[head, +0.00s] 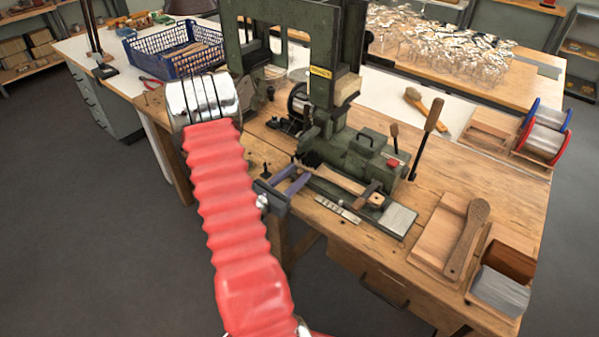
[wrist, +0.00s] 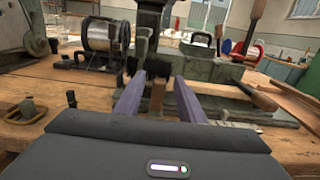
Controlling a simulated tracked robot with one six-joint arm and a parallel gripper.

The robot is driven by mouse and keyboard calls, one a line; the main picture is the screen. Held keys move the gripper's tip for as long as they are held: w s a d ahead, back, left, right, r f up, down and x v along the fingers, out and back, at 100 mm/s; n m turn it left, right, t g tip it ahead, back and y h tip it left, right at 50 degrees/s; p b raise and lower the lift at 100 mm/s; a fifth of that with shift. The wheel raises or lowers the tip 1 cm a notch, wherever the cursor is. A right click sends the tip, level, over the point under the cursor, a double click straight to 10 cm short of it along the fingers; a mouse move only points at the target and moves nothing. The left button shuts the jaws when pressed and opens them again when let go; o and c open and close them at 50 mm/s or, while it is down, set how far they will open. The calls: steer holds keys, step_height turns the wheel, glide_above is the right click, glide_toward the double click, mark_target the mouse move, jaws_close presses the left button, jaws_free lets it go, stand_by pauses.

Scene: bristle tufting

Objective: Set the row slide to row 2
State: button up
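The green tufting machine (head: 350,150) stands on the wooden bench. At its front is a low slide bed (head: 345,193) holding a long wooden piece (head: 338,178), with a wooden knob (head: 376,200) at its right end. A small marked metal strip (head: 337,208) lies in front; its marks are too small to read. My gripper (head: 303,174) has purple fingers, spread apart at the left end of the bed. In the wrist view my gripper (wrist: 157,92) points at the machine. A small wooden end (wrist: 157,98) shows between the fingers, with gaps beside it; contact is not visible.
A wire spool (wrist: 98,40) stands left of the gripper. Upright wood-handled levers (head: 430,125) rise at the machine's right. Wooden trays (head: 440,232) and a brush (head: 468,238) lie at the right. A blue crate (head: 178,47) is at the back left.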

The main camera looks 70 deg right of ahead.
steer(key=v, duration=1.1)
steer(key=shift+w+a, duration=0.15)
steer(key=shift+a, duration=0.2)
stand_by(0.3)
